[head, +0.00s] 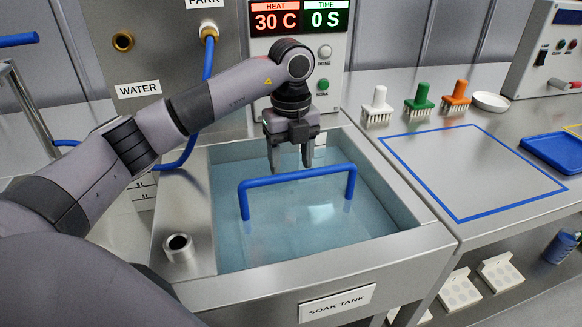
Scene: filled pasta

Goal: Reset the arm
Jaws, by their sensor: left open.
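My left arm comes in from the left and reaches over the soak tank (390,253). My left gripper (291,166) points down, with its two fingers apart and nothing visible between them. It hangs above the far part of the tank, close to a blue bar handle (297,177) that spans the water. From this view I cannot tell whether the fingertips touch the handle. What the handle is fixed to is under the water and unclear. My right gripper is not in view.
A control box (301,25) reading 30 C and 0 S stands behind the tank. Brushes in white (378,104), green (420,103) and orange (456,98) stand at the back right. A blue-outlined area (470,165) on the right counter is clear. A blue tray (556,151) lies beyond.

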